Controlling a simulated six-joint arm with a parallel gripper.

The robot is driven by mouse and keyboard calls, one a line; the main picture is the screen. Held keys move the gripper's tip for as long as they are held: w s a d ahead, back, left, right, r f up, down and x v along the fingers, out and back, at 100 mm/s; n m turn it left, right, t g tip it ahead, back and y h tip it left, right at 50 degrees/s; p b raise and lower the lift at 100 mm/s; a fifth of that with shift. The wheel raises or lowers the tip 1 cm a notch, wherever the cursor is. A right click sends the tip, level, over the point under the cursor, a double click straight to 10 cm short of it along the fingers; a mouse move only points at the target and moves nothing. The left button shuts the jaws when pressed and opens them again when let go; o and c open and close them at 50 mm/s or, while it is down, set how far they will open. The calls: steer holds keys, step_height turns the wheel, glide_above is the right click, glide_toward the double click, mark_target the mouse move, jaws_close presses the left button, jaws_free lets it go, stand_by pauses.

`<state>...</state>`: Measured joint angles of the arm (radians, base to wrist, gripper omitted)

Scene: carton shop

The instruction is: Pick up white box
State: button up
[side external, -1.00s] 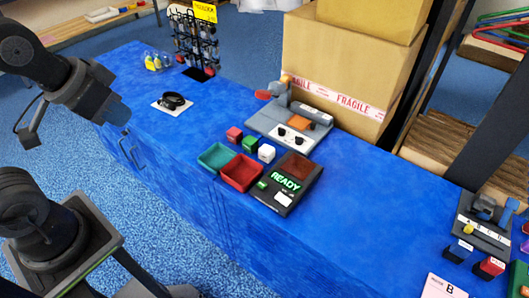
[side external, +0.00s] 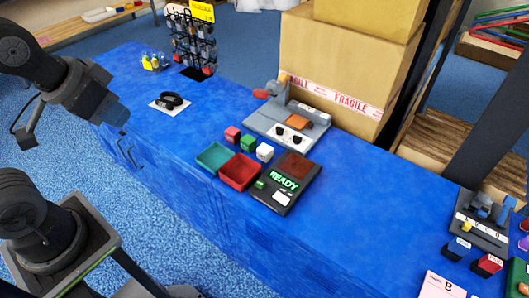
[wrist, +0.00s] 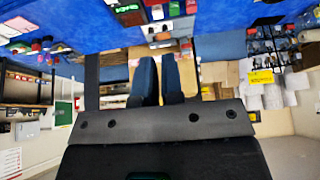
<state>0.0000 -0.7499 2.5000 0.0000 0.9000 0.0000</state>
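The white box (side external: 265,152) is a small cube on the blue table, at the right end of a short row with a green box (side external: 248,143) and a red box (side external: 232,134). It also shows at the top of the upside-down wrist view (wrist: 157,13). My gripper (side external: 118,114) is at the upper left in the side view, well away from the boxes and over the table's left edge. In the wrist view its two blue fingers (wrist: 160,60) are close together with a thin gap and nothing held.
A teal tray (side external: 214,157) and a red tray (side external: 240,172) stand in front of the boxes, beside a dark READY panel (side external: 286,181). A grey device (side external: 293,123) and large cartons (side external: 345,65) are behind. A wire rack (side external: 192,42) stands at the back left.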

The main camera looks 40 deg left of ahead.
steer(key=o, duration=1.1)
steer(key=shift+o, duration=0.2)
steer(key=m+g, duration=0.6)
steer(key=m, duration=1.2)
glide_above(265, 148)
steer(key=f, duration=3)
steer(key=shift+a, duration=0.35)
steer(key=shift+d+f, duration=0.2)
steer(key=shift+f, duration=1.4)
steer(key=shift+d+f, duration=0.15)
steer(key=shift+f, duration=1.4)
